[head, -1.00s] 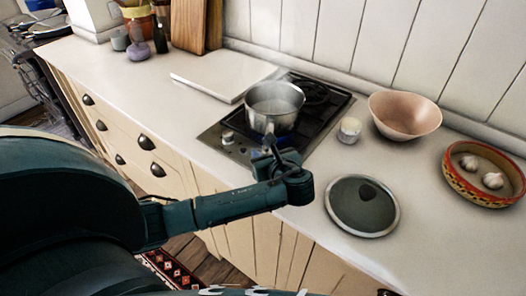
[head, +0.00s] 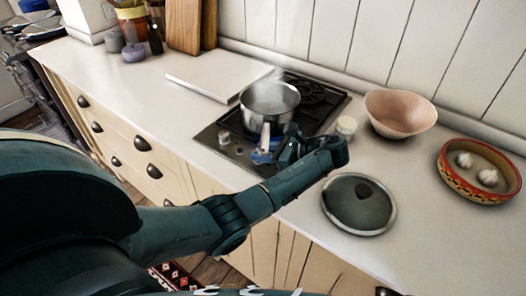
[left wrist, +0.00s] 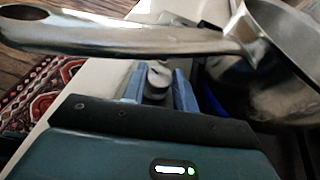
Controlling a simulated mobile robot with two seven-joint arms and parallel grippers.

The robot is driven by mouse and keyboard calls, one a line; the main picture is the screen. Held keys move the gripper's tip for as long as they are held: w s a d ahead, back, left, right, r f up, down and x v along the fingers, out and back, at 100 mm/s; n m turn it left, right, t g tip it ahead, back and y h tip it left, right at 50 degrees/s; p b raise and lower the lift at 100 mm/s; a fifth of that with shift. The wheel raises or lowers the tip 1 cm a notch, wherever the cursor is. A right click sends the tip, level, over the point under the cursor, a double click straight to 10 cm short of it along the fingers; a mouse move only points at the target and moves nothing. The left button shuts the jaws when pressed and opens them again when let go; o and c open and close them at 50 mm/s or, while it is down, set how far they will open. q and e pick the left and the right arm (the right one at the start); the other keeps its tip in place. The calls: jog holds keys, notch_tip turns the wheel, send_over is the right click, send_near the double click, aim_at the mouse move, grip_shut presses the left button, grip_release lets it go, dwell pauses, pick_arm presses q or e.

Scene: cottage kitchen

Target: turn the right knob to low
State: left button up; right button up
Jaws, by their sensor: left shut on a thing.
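The hob (head: 232,152) is set into the counter, with a steel saucepan (head: 270,98) on it. The left knob (head: 224,137) shows at the hob's front left. My left gripper (head: 262,157) is at the hob's front edge, below the pan handle, and covers the right knob in the head view. In the left wrist view, the fingers (left wrist: 158,92) are closed around the pale right knob (left wrist: 157,74). The knob's marking and setting cannot be read. My right gripper is not in view.
The pan handle (left wrist: 120,38) crosses just above my left fingers. A glass lid (head: 359,204) lies right of the hob. A small jar (head: 346,127), a pink bowl (head: 400,113) and a dish of garlic (head: 479,188) stand further right. The counter to the left is mostly clear.

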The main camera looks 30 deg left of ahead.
pick_arm(q)
jog(key=shift+f+g, duration=0.1)
jog(key=shift+g, duration=0.2)
jog(key=o, duration=1)
jog(key=shift+c, duration=0.2)
